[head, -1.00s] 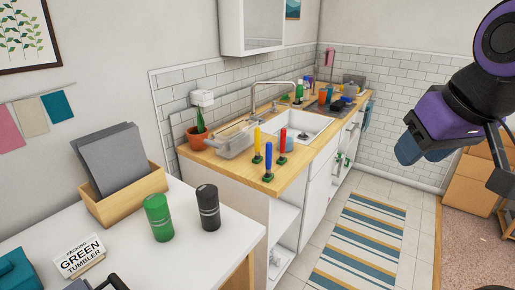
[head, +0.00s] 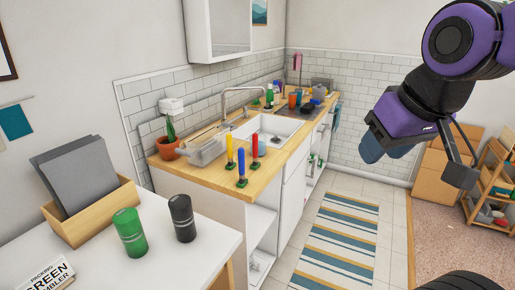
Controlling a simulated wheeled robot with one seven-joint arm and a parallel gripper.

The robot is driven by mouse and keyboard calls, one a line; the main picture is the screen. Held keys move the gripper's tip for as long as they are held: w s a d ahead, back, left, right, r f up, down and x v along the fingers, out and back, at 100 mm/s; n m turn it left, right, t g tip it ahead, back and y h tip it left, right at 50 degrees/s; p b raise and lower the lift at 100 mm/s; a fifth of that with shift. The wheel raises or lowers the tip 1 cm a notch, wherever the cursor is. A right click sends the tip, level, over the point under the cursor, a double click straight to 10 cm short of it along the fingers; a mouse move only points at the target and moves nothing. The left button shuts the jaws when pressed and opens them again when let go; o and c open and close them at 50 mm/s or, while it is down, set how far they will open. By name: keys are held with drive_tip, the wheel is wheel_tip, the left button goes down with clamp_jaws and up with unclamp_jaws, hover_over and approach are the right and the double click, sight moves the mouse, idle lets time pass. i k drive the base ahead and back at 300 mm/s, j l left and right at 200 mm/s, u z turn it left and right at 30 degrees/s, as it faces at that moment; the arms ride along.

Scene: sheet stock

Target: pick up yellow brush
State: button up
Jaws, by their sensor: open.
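The yellow brush (head: 229,152) stands upright on the wooden counter (head: 197,170), near its front corner. A blue brush (head: 241,165) stands just right of it and a red brush (head: 254,150) stands a little farther right; all have dark green bases. My gripper (head: 463,168) is at the upper right, raised in front of the far wall and boxes, well apart from the brushes. It is open, and I see nothing held in it.
A white table (head: 185,258) in front holds a green tumbler (head: 130,232), a black tumbler (head: 182,218) and a wooden file box (head: 93,220). A dish rack (head: 205,150) and sink (head: 270,128) lie behind the brushes. Floor around the striped rug (head: 337,240) is clear.

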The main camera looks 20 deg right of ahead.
sight(231, 165)
drive_tip(key=u, duration=0.55)
drive_tip(key=i+l+u, duration=0.35)
drive_tip(key=l+u, duration=0.2)
drive_tip(key=l, duration=0.2)
drive_tip(key=i+l+u, duration=0.1)
drive_tip(key=l+u, duration=0.15)
drive_tip(key=l, duration=0.15)
drive_tip(key=i+l, duration=0.1)
drive_tip(key=l, duration=0.65)
drive_tip(key=i+l+u, duration=0.1)
drive_tip(key=l, duration=0.3)
